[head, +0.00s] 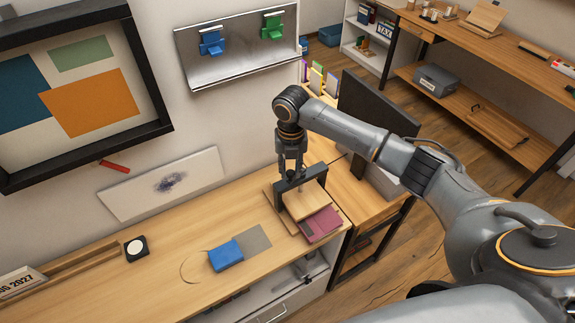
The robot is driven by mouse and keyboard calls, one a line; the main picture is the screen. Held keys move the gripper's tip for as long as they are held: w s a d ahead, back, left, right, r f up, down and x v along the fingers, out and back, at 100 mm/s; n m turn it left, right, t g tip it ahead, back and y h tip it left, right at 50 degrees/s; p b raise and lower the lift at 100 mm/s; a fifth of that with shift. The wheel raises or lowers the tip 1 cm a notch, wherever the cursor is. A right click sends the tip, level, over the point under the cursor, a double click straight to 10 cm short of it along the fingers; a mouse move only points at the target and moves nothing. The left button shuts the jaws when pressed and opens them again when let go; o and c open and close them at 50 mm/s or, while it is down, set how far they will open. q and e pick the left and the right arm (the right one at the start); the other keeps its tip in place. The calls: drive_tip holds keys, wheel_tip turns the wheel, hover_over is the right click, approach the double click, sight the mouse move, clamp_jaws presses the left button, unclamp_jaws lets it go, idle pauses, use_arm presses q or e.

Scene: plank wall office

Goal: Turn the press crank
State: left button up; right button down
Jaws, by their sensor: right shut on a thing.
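The press stands near the right end of the wooden desk. It has a wooden board (306,198) and a dark upright frame (314,177). My right gripper (291,172) points down onto the top of the frame from above. It is shut on the press crank, which is mostly hidden by the fingers, so I cannot tell which way it points. My left gripper is not in view.
A maroon book (321,225) lies just in front of the press. A blue block (226,255) lies on the desk (165,285) beside a grey patch. A black-and-white square item (136,248) is further left. A dark monitor (362,115) stands behind my right arm.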

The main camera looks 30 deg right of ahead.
drive_tip(key=shift+s+d+n, duration=0.45)
drive_tip(key=shift+d+n, duration=0.05)
drive_tip(key=shift+n, duration=1.1)
drive_tip(key=shift+s+d+n, duration=0.4)
drive_tip(key=shift+d+n, duration=0.1)
drive_tip(key=shift+n, duration=1.1)
drive_tip(key=shift+s+d+n, duration=0.45)
drive_tip(key=shift+d+n, duration=0.05)
drive_tip(key=shift+n, duration=1.1)
drive_tip(key=shift+r, duration=0.1)
drive_tip(key=c, duration=1.1)
unclamp_jaws()
drive_tip(key=shift+c, duration=0.2)
wheel_tip(320, 180, up, 12)
